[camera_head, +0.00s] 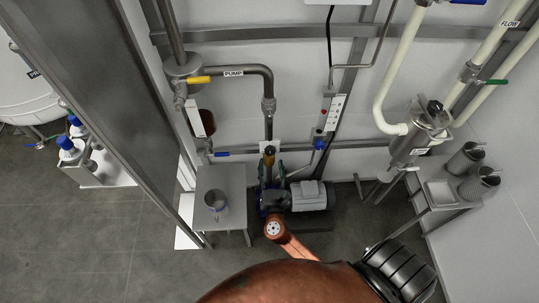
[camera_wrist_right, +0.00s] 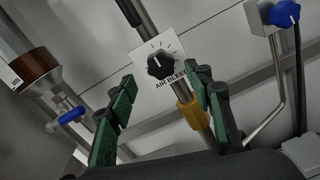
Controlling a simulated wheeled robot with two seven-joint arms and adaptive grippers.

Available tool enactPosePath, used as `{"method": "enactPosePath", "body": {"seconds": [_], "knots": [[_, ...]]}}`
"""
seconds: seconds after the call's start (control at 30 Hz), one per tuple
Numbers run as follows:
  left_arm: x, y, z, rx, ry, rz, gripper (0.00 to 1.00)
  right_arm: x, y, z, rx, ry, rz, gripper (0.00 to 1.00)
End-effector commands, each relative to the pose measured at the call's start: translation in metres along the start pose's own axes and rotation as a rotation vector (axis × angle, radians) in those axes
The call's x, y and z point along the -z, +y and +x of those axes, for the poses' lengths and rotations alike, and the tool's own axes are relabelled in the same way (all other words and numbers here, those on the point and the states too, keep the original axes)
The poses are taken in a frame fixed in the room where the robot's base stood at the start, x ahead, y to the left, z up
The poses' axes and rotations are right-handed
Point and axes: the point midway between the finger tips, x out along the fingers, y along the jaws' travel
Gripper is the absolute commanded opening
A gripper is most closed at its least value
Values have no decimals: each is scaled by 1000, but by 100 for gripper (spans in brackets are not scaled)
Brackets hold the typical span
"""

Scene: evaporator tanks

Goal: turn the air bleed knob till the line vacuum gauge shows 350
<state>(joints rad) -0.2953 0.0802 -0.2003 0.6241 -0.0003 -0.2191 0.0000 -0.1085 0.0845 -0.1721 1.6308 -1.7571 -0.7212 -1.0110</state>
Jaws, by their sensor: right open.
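The air bleed knob (camera_wrist_right: 160,65) is black and lobed, on a white plate (camera_wrist_right: 142,53) with tick marks and the label AIR BLEED. In the right wrist view it lies ahead of and between the green-padded fingers of my right gripper (camera_wrist_right: 162,80). The fingers are apart and do not appear to touch the knob. In the head view the plate (camera_head: 270,145) is small, and my right gripper (camera_head: 269,172) is hard to make out below it. I cannot identify the line vacuum gauge or its reading. My left gripper is not in view.
A yellow collar (camera_wrist_right: 194,113) sits close beside the right finger. A blue knob (camera_wrist_right: 285,14) is at upper right. In the head view, a pump motor (camera_head: 311,196) stands below the pipe, with a small table (camera_head: 222,178) holding a cup (camera_head: 216,203) on its left.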

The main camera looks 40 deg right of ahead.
Motion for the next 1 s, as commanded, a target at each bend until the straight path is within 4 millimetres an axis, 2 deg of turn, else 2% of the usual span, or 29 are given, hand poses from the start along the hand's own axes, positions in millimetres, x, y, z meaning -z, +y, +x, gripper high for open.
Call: {"method": "enactPosePath", "body": {"seconds": [0.03, 0.2, 0.3, 0.4, 0.6, 0.73, 1.0], "knots": [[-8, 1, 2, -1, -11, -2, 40, 0, 0, 10, 0, -1, 1, 47], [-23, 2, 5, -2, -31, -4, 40, 2, 0, 36, 0, 1, 2, 47], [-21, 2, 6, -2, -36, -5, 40, 2, -1, 47, 0, 3, 3, 47], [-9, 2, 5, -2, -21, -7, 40, 2, 0, 54, 0, 3, 3, 47], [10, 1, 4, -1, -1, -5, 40, 1, 0, 57, 0, 4, 3, 47], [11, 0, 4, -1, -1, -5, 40, 2, 0, 57, 0, 4, 4, 46], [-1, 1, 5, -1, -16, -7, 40, 2, -1, 57, 0, 4, 4, 28]]}}
